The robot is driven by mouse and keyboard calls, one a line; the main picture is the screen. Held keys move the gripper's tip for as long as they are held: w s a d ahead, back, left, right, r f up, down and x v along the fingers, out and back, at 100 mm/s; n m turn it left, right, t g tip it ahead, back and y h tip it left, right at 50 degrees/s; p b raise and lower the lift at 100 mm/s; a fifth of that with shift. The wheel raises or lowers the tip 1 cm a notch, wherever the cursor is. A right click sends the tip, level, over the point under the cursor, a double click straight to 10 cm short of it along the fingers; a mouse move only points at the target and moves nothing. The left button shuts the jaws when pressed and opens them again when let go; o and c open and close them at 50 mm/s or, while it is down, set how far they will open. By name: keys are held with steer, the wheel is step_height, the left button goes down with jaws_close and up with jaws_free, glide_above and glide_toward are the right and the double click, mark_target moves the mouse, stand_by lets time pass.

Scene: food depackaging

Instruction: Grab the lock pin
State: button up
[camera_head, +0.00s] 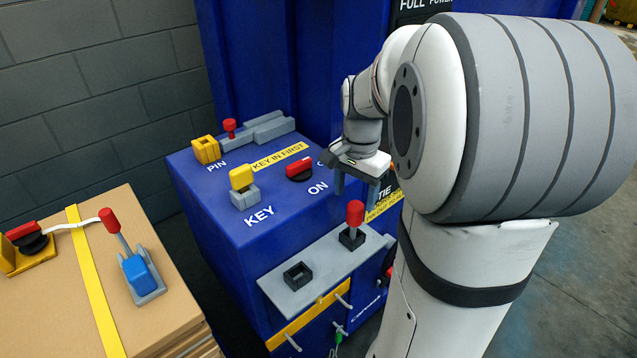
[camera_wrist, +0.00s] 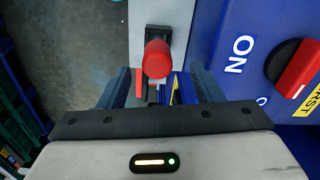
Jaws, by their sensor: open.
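A red-knobbed pin (camera_head: 355,213) stands upright in a black socket on a grey plate (camera_head: 325,258) at the front edge of the blue machine; it also shows in the wrist view (camera_wrist: 157,58). My gripper (camera_head: 357,190) is open, its fingers pointing down just above this pin. In the wrist view my gripper (camera_wrist: 158,85) has the red knob between its two fingers in the picture, with no visible contact. A second red knob (camera_head: 229,127) stands by a yellow block near the word PIN. The frames do not settle which is the lock pin.
An empty black socket (camera_head: 298,274) is left on the plate. A yellow key (camera_head: 241,177) and a red switch (camera_head: 299,169) are on the blue machine top (camera_head: 215,200). A cardboard box (camera_head: 65,320) at left carries a red-handled lever (camera_head: 110,220) and red switch.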

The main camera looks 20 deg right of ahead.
mark_target(355, 219)
steer(key=shift+d+f, duration=0.2)
steer(key=shift+f, duration=0.25)
step_height(355, 219, down, 7)
steer(key=shift+s+r, duration=0.1)
steer(key=shift+s, duration=0.05)
steer(key=c, duration=1.1)
